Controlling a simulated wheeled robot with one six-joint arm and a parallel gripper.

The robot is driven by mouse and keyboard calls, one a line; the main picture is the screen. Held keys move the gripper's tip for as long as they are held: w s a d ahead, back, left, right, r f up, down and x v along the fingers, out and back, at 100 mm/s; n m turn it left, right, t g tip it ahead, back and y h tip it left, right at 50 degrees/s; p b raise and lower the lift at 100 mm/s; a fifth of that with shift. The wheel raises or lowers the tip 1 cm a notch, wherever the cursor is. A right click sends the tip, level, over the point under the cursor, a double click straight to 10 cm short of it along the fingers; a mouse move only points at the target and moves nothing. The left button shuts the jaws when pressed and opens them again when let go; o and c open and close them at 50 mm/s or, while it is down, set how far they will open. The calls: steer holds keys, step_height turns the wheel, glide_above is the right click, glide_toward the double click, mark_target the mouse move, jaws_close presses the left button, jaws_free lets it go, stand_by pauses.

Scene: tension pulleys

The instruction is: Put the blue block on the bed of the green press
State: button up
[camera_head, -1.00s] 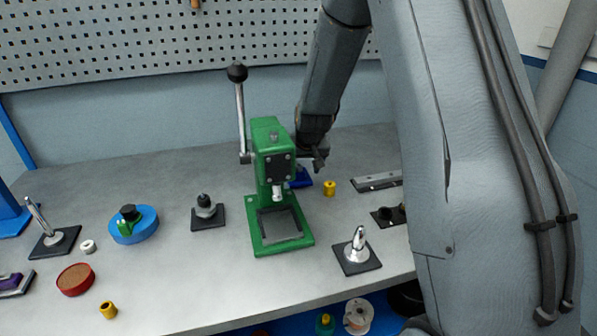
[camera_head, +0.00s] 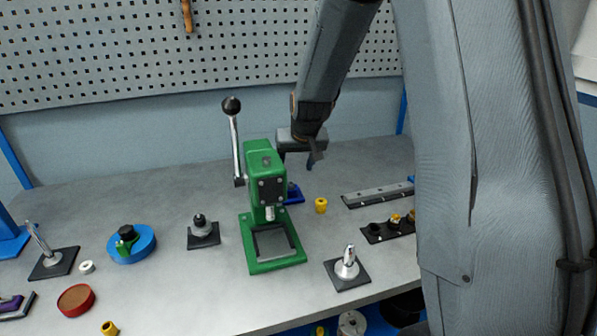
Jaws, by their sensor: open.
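The green press (camera_head: 267,195) stands upright on the grey bench, with its black-knobbed lever raised on the left. Its bed (camera_head: 273,242) is a framed opening at the front of the base, with nothing on it. The blue block (camera_head: 294,193) lies on the bench just behind and right of the press column, partly hidden by it. My gripper (camera_head: 312,160) is open and empty, above and slightly right of the blue block, apart from it. One side of my gripper is partly hidden behind the press.
A yellow bushing (camera_head: 321,205) stands right of the blue block. A post on a black plate (camera_head: 347,267) is right of the press, and another (camera_head: 203,231) is left. A grey rail (camera_head: 377,193) and a black holder (camera_head: 388,229) lie at right. Bench between is clear.

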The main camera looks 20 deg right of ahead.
steer(key=shift+s+r+p, duration=0.25)
steer(key=shift+r+p, duration=0.5)
steer(key=shift+r, duration=0.15)
steer(key=shift+s+r+p, duration=0.25)
steer(key=shift+r+p, duration=0.45)
steer(key=shift+r, duration=0.2)
steer(key=shift+r, duration=0.1)
steer(key=shift+s+r+p, duration=0.1)
steer(key=shift+r+p, duration=0.25)
steer(key=shift+p, duration=0.05)
